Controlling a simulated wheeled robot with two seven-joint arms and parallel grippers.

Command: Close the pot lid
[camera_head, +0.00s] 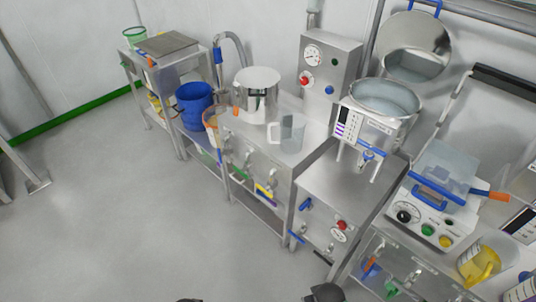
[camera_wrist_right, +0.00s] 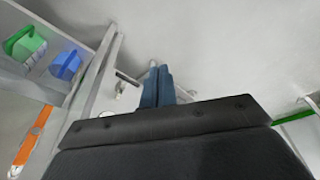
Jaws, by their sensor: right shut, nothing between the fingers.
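The pot (camera_head: 385,110) is a round steel vessel on a stand with a white control panel, right of the middle in the head view. Its round steel lid (camera_head: 418,38) stands open, tilted up behind the pot, with a blue handle (camera_head: 427,6) at its top edge. My right gripper (camera_wrist_right: 158,72) shows in the right wrist view with its blue fingers together and nothing between them. It is away from the pot and lid, which the wrist view does not show. My left gripper is not in view.
A steel pot (camera_head: 257,98) and a clear jug (camera_head: 289,132) stand on the bench left of the lidded pot. A scale-like device (camera_head: 428,222) with a clear tub and a yellow jug (camera_head: 482,258) are at right. The floor (camera_head: 130,220) at left is clear.

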